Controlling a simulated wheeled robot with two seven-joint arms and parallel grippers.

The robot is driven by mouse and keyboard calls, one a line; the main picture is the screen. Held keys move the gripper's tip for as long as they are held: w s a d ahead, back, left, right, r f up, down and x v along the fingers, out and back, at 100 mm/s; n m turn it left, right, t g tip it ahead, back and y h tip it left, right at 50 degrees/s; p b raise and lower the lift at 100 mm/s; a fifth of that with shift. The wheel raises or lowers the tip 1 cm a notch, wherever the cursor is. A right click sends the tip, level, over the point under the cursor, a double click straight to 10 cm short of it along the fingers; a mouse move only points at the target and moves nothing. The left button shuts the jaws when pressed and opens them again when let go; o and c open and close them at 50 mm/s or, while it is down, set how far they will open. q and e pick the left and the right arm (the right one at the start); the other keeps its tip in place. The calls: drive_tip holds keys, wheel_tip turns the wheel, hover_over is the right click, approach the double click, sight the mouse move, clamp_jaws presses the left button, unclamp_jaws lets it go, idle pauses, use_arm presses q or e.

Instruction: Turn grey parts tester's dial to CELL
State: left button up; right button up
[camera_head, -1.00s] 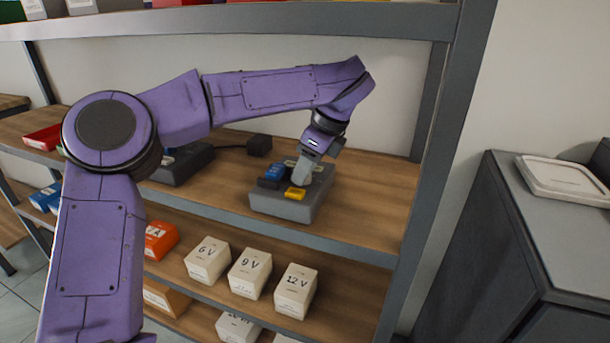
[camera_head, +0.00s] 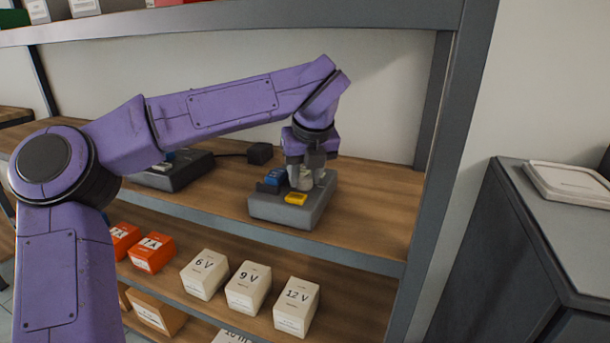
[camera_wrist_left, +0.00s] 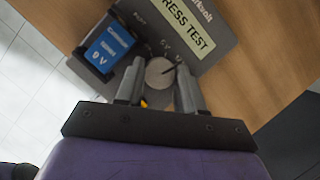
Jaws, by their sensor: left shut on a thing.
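The grey parts tester (camera_head: 284,212) sits on the wooden shelf, near the right post. It has a blue 9 V block (camera_head: 274,177) in a holder and a yellow part (camera_head: 296,198) at its front. My left gripper (camera_head: 307,183) points down over the tester and is shut on its pale round dial (camera_wrist_left: 159,73), one finger on each side. In the left wrist view, the dial's dark pointer line slants to the upper right. The marks around it are partly hidden, and I cannot read which one it points at. My right gripper is not in view.
A second dark device (camera_head: 178,172) stands to the left, with a cable to a small black box (camera_head: 260,153). White voltage boxes (camera_head: 248,287) and orange boxes (camera_head: 152,252) are on the shelf below. The upper shelf (camera_head: 250,16) and right post (camera_head: 436,150) border the space.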

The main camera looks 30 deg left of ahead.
use_arm(q)
drive_tip(key=shift+s+f+m+h, duration=0.15)
drive_tip(key=shift+m+h, duration=0.15)
drive_tip(key=shift+m, duration=0.7)
